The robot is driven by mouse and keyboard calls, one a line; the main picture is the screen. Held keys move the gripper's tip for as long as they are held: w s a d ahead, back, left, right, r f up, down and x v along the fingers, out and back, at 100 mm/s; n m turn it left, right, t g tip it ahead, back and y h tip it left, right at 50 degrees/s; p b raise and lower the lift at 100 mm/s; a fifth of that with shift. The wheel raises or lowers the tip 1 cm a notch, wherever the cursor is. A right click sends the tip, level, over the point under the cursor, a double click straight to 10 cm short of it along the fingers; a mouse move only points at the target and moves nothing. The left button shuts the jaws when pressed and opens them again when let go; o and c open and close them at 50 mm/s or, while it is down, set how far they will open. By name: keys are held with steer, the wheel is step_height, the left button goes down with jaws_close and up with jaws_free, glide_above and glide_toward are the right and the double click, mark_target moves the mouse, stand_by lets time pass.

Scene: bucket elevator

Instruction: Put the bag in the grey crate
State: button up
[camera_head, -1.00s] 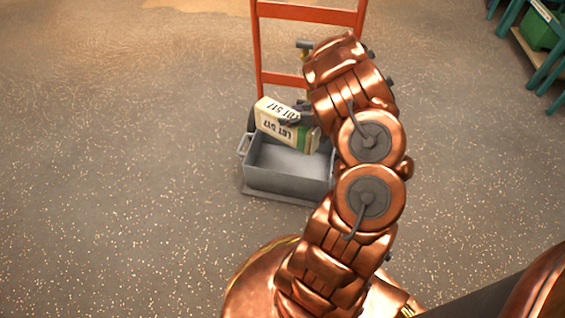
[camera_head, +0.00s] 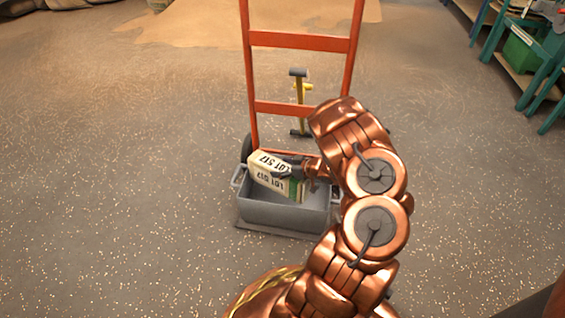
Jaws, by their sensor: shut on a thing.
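The bag (camera_head: 268,175) is cream with a green end and reads "LOT 517". It is tilted over the back left part of the grey crate (camera_head: 280,217), with its lower right end at or below the rim. I cannot tell whether it touches the crate floor. My gripper (camera_head: 290,170) is shut on the bag's upper side. My copper arm partly hides the gripper and the crate's right end. The crate stands on the toe plate of an orange hand truck, and no other thing shows in its visible inside.
The orange hand truck (camera_head: 300,41) rises behind the crate. A yellow and dark tool (camera_head: 299,100) stands behind its frame. A teal rack with a green bin (camera_head: 527,55) is at the upper right. The floor at left is clear.

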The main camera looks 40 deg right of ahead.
steer(key=shift+f+b, duration=0.95)
steer(key=shift+f, duration=1.75)
steer(key=shift+f+b, duration=0.6)
steer(key=shift+f, duration=0.05)
steer(key=o, duration=1.8)
